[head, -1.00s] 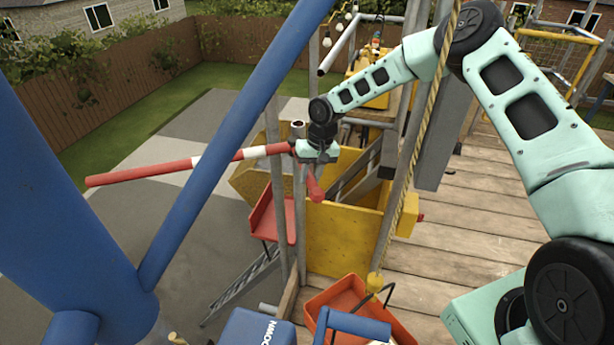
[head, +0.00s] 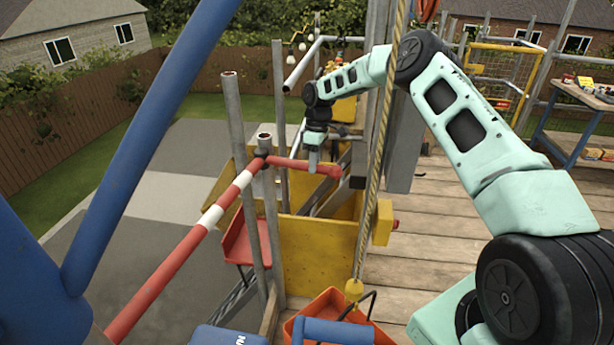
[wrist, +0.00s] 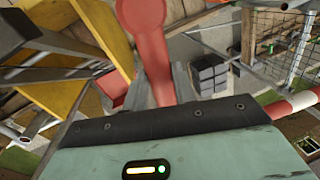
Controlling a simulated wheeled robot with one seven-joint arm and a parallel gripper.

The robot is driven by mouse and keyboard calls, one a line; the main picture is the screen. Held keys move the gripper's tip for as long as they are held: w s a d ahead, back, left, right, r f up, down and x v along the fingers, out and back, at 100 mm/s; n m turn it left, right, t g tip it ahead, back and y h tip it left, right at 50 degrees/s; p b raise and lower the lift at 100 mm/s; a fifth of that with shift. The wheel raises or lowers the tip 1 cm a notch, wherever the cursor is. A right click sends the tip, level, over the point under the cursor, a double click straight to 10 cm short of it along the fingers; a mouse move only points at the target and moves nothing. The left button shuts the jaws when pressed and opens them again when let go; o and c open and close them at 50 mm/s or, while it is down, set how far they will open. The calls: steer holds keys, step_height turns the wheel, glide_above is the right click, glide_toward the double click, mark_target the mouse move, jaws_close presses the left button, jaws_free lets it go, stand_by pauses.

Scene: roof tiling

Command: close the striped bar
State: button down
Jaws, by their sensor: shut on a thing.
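The striped bar (head: 213,216) is red with white bands. In the head view it slopes from the grey pivot post (head: 266,200) down to the lower left, where its far end is hidden behind blue structure. A short red arm with a rounded end (head: 334,171) reaches right from the pivot. My gripper (head: 314,166) is shut on this red arm, a little short of its rounded end. In the wrist view the red arm (wrist: 157,50) runs between my fingers, and part of the striped bar (wrist: 300,103) shows at the right.
A yellow panel (head: 318,255) stands below the red arm, beside a red seat-like tray (head: 238,245). A rope (head: 375,165) hangs close in front of my arm. An orange tray (head: 325,308) is in front. Wooden decking (head: 455,215) lies clear on the right.

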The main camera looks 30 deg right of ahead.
steer(key=shift+w+d+r+n+b, duration=0.1)
steer(key=shift+w+d+n+b, duration=0.55)
steer(key=shift+w+d+n, duration=0.45)
steer(key=shift+w, duration=0.15)
steer(key=c, duration=1.1)
jaws_free()
steer(key=shift+a, duration=0.1)
steer(key=w+r+p, duration=0.1)
steer(key=r+p, duration=0.1)
steer(key=r, duration=0.3)
steer(key=d+r+p, duration=0.1)
steer(key=r+p, duration=0.1)
steer(key=r, duration=0.4)
steer(key=w+d+r+p, duration=0.1)
steer(key=r+p, duration=0.2)
steer(key=r, duration=0.3)
steer(key=shift+w, duration=0.3)
